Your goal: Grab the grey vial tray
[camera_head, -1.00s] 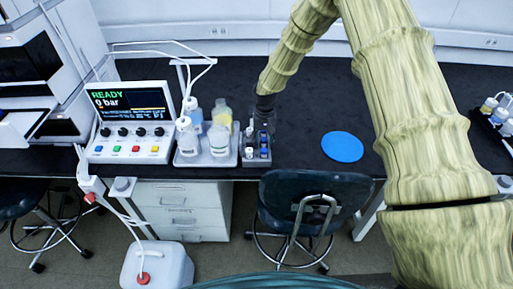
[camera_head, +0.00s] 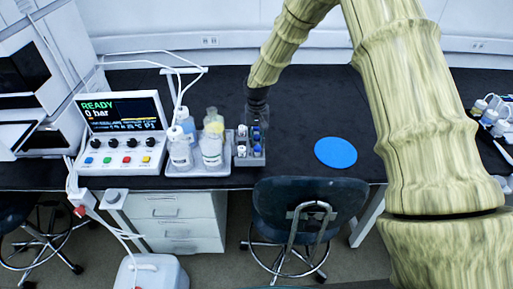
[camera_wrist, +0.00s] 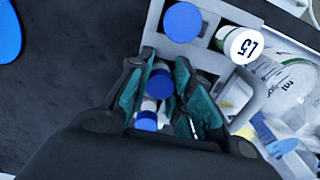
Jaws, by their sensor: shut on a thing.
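The grey vial tray (camera_head: 250,161) is at the middle of the dark bench and holds several blue-capped and white-capped vials. It also shows in the wrist view, where its pale wall (camera_wrist: 152,30) runs past a blue-capped vial (camera_wrist: 182,22) and a white cap marked L5 (camera_wrist: 243,45). My gripper (camera_head: 257,106) is over the tray's back part from above. In the wrist view, my gripper's teal-padded fingers (camera_wrist: 162,78) are shut on the tray, with blue-capped vials (camera_wrist: 160,84) between them. The exact contact is hidden. I cannot tell whether the tray is clear of the bench.
A bottle tray (camera_head: 198,170) stands close at the left with several bottles. A READY display unit (camera_head: 123,135) is further left. A blue disc (camera_head: 336,152) lies at the right, with bare bench between. A chair (camera_head: 305,205) stands in front.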

